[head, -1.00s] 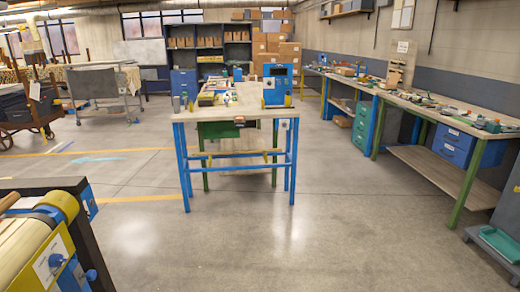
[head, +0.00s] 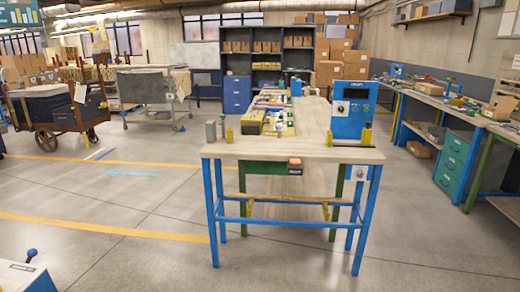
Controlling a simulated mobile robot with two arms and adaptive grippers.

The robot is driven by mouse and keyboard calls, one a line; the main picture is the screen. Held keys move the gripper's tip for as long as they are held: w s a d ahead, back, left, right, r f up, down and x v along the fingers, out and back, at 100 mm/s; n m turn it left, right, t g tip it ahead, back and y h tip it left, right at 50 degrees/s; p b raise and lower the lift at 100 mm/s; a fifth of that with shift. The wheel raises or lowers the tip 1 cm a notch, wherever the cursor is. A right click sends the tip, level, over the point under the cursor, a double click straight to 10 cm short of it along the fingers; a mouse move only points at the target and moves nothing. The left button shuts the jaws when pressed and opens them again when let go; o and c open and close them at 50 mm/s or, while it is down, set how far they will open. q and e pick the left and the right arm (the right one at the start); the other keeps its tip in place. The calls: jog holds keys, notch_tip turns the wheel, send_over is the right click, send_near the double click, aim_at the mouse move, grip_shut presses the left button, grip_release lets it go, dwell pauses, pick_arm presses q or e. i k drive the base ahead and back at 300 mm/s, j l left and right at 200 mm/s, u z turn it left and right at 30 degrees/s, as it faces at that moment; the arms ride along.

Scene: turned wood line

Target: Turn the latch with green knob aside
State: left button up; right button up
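I cannot make out a latch with a green knob at this distance. The workbench (head: 290,151) with blue and green legs stands ahead of me, a little right of centre. A blue box-shaped unit (head: 352,122) with a dark window and small green marks stands on its right part. A green drawer or box (head: 265,168) hangs under the bench top, with a small orange-brown piece (head: 295,163) at its right end. Neither of my grippers is in view.
Open floor (head: 130,235) lies in front and to the left. A wooden cart (head: 58,112) and a grey trolley (head: 150,92) stand at the left. A long side bench (head: 455,103) runs along the right wall. A blue-and-white machine corner (head: 22,275) shows at lower left.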

aim_at(223, 116)
jog(key=i+u, duration=0.25)
jog(key=i, duration=0.35)
jog(key=i+l+u, duration=0.25)
jog(key=i, duration=0.3)
jog(key=i+u, duration=0.25)
jog(key=u, duration=0.15)
jog(key=i+l+u, duration=0.1)
jog(key=u, duration=0.3)
jog(key=i+l, duration=0.05)
jog(key=i, duration=0.05)
